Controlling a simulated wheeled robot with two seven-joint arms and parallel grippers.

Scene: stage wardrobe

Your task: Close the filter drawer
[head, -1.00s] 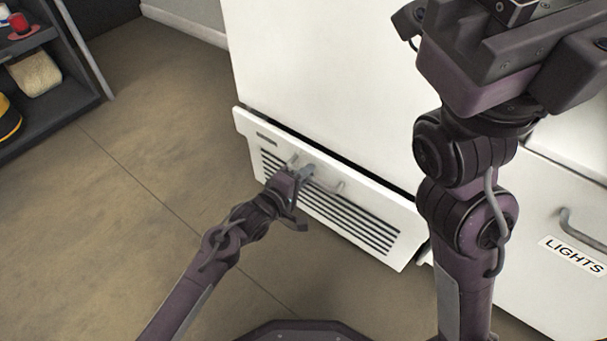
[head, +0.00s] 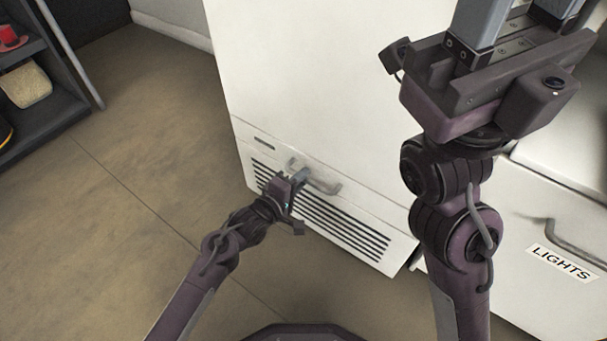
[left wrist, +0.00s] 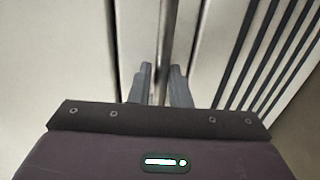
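The filter drawer (head: 372,241) is the white slotted front low on the tall white cabinet. Its front looks flush with the cabinet face above, with only a thin seam showing. My left gripper (head: 302,177) is at the left part of the drawer's grey handle (head: 325,187). In the left wrist view the handle bar (left wrist: 172,30) runs between the two fingers (left wrist: 161,72), which look closed around it. My right gripper (head: 518,18) is raised at the upper right, its fingers apart and empty, tips cut off by the picture edge.
A white drawer with a LIGHTS label (head: 562,263) and a grey handle is at the right. A dark shelf (head: 62,110) with a red item and a woven item stands at the upper left. The brown floor at the left is clear.

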